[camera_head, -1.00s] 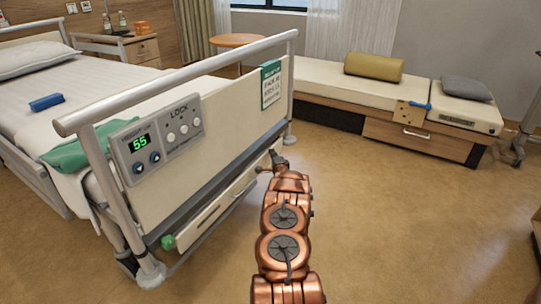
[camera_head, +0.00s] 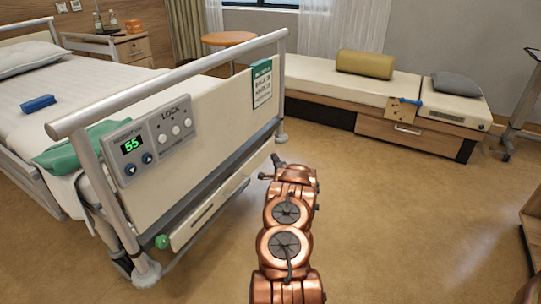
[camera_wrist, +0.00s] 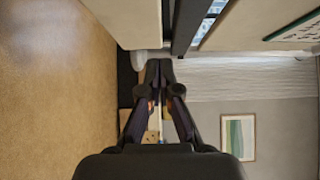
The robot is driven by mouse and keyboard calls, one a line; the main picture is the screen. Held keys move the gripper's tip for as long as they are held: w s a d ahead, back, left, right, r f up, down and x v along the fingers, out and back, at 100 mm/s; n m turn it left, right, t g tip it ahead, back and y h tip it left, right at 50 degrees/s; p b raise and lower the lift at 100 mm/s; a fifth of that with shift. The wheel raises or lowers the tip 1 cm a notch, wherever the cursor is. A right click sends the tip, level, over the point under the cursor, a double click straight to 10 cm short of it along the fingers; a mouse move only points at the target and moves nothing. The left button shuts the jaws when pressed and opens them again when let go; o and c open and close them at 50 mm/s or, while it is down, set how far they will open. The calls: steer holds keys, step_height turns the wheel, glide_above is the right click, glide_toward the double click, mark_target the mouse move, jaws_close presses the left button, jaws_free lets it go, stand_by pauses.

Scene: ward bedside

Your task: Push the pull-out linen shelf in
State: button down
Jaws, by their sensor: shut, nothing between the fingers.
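The pull-out linen shelf (camera_head: 222,201) is a long cream panel with a slim handle, low under the footboard at the bed's foot end. It stands out a little from the footboard. In the wrist view, a cream panel (camera_wrist: 130,20) at the top, beside the floor, looks like this shelf. My gripper (camera_head: 276,162) is shut and empty near the shelf's far end, on the open-floor side. It also shows in the wrist view (camera_wrist: 158,68), with its fingertips together. I cannot tell whether it touches the shelf.
The footboard (camera_head: 205,112) carries a lock panel (camera_head: 150,140) and a green-edged sign (camera_head: 262,83). A green knob (camera_head: 162,241) sits by the shelf's near end. A bench (camera_head: 330,85) with drawers stands at the back right. The floor (camera_head: 400,220) to the right is clear.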

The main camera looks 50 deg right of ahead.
steer(key=p+v, duration=0.1)
steer(key=v, duration=0.5)
steer(key=shift+s+a, duration=0.2)
steer(key=shift+s, duration=0.1)
